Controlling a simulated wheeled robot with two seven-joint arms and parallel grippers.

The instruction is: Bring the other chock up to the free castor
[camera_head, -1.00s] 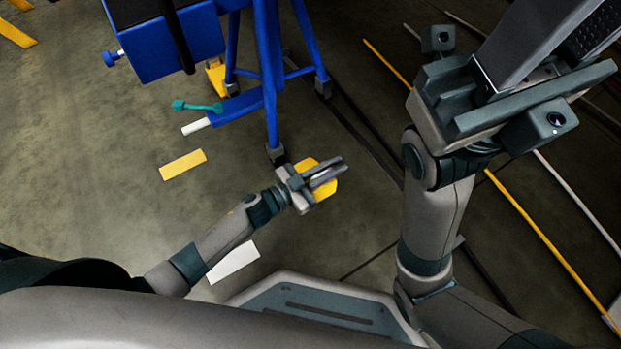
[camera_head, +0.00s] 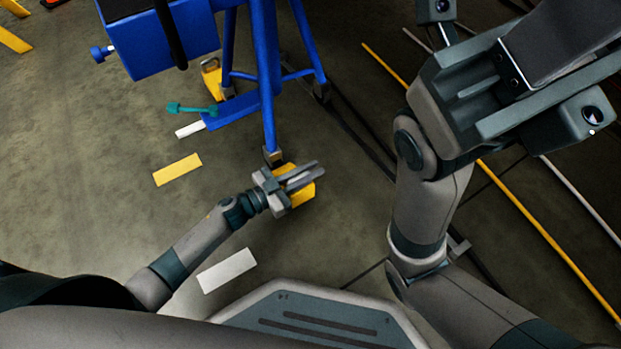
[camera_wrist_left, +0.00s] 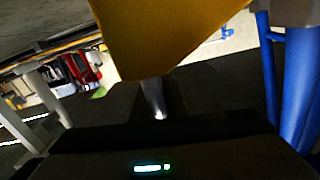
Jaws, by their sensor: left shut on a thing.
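My left gripper (camera_head: 312,172) is shut on a yellow chock (camera_head: 302,196) low over the floor. The chock's underside and contact with the floor cannot be made out. The chock fills the top middle of the left wrist view (camera_wrist_left: 165,35). The near castor (camera_head: 272,156) of the blue stand is just left of and behind the gripper; whether the chock touches it is hidden. Another yellow chock (camera_head: 211,80) stands by the stand's back left castor. My right gripper (camera_head: 535,75) looms large at upper right, its fingertips not clearly seen.
The blue stand (camera_head: 268,90) has several legs and a blue box (camera_head: 165,45) above. A teal-handled bar (camera_head: 190,109) juts left. Yellow (camera_head: 178,169) and white (camera_head: 227,270) floor marks lie left. A third castor (camera_head: 321,92) stands behind right.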

